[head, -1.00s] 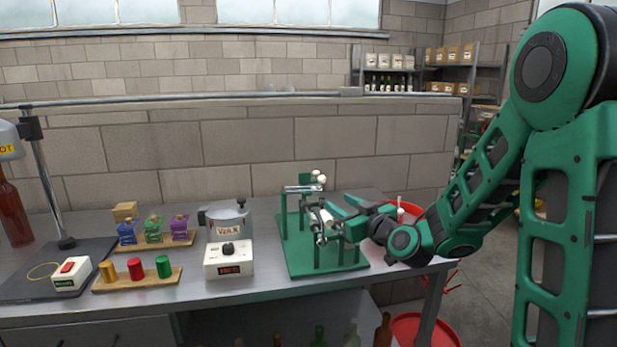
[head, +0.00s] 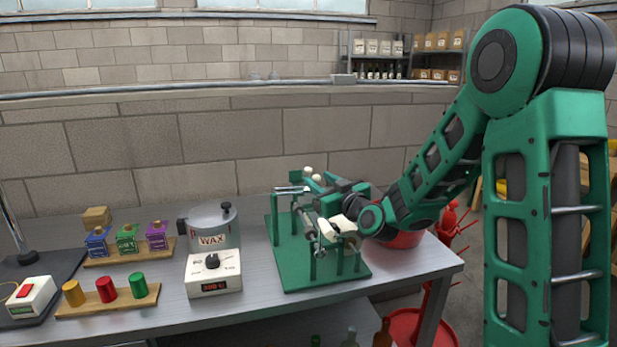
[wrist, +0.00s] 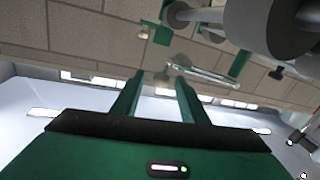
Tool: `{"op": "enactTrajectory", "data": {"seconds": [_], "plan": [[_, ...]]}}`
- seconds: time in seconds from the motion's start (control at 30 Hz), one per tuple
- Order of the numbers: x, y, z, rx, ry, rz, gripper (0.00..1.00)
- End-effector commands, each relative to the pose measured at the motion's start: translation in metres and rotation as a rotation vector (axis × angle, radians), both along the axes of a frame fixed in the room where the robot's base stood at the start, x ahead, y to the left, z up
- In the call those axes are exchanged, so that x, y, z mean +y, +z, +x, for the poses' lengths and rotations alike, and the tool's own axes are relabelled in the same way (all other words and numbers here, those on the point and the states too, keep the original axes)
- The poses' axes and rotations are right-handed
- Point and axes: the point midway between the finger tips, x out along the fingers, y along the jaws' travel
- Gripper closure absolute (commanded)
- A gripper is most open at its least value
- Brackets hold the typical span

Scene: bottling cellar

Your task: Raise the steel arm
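A green stand (head: 300,275) on the bench, at the middle of the head view, carries upright posts, pale rollers (head: 343,223) and steel parts. A short steel bar (head: 291,190) lies about level near its top left; a steel bar also shows in the wrist view (wrist: 203,77), just beyond the fingertips. I cannot tell for sure which steel part is the arm. My gripper (head: 326,188) is over the stand, coming from the right. In the wrist view my gripper (wrist: 160,82) has its two green fingers apart with nothing between them. Its contact with the stand is hidden.
Left of the stand are a wax pot (head: 212,228) with a dial box, a board of coloured cylinders (head: 107,302) and a rack of small coloured boxes (head: 128,250). A red container (head: 405,238) is behind my wrist. Shelves stand at the back right.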

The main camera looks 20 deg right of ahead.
Motion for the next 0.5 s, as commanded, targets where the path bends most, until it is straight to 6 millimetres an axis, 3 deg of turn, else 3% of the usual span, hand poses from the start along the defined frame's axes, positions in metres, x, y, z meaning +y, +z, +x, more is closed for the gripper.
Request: {"op": "enactTrajectory", "data": {"seconds": [0.23, 0.5], "plan": [[0.012, 0.001, 0.041, -0.003, 0.004, -0.001, 0.60], [0.016, 0.001, 0.060, -0.002, 0.004, -0.001, 0.60]]}}
